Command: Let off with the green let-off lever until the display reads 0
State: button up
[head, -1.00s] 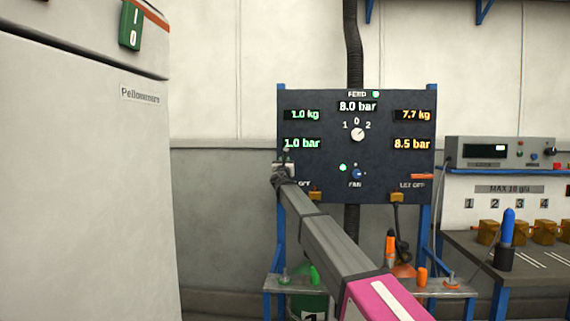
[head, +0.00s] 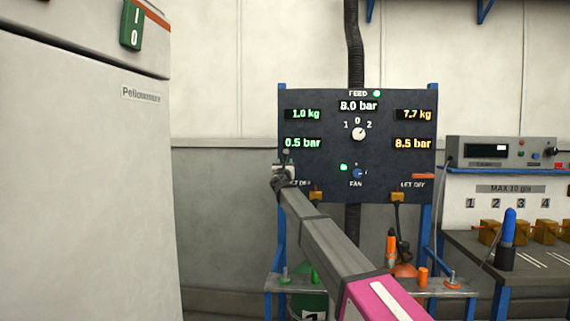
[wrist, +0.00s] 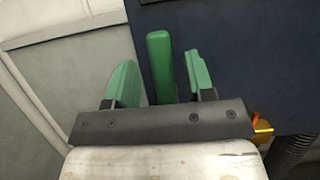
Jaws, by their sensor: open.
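The green let-off lever (wrist: 160,68) stands between the two green fingers of my gripper (wrist: 159,62) in the wrist view. The fingers are open, one on each side; the lever is closer to the right finger, and I cannot tell if they touch. In the head view my gripper (head: 283,172) is at the left edge of the dark panel (head: 325,165) and hides the lever there. The green pressure display (head: 302,143) above it reads 0.5 bar. The green weight display (head: 302,114) reads 1.0 kg.
Orange displays on the panel's right read 7.7 kg and 8.5 bar (head: 411,143). An orange lever (head: 423,176) sits below them. A selector knob (head: 358,133) is mid-panel. A tall pale cabinet (head: 85,200) stands at left, a workbench (head: 490,245) at right.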

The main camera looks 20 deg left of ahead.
jog(key=v, duration=0.8)
jog(key=shift+s, duration=0.15)
jog(key=shift+f, duration=0.1)
